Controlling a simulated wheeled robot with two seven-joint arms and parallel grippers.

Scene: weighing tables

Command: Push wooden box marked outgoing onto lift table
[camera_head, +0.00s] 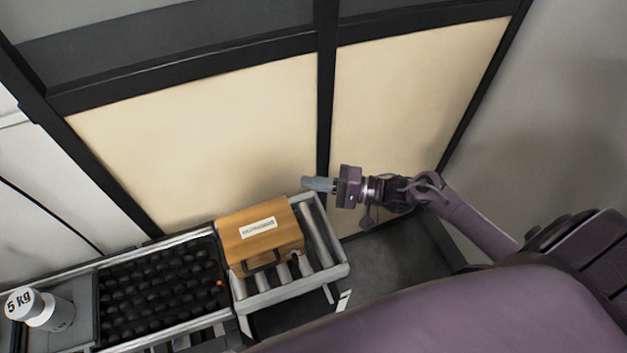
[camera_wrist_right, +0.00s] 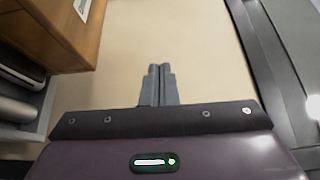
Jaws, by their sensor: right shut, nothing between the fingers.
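The wooden box (camera_head: 262,236), orange-brown with a white label too small to read and a dark handle on its near side, sits on a short grey roller table (camera_head: 322,240). It stands toward that table's left end, beside the black ball-covered table. In the right wrist view the box (camera_wrist_right: 58,32) is at the upper left, with rollers (camera_wrist_right: 14,108) below it. My right gripper (camera_head: 306,184) is shut and empty, beyond the box's right far corner and apart from it, pointing left. Its closed fingers (camera_wrist_right: 159,70) show in the right wrist view. My left gripper is not in view. Which table is the lift table I cannot tell.
The black ball-covered table (camera_head: 160,285) adjoins the roller table on the left and its surface is clear. A white 5 kg weight (camera_head: 45,310) stands farther left. A cream panelled wall (camera_head: 200,140) with dark posts runs close behind the tables.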

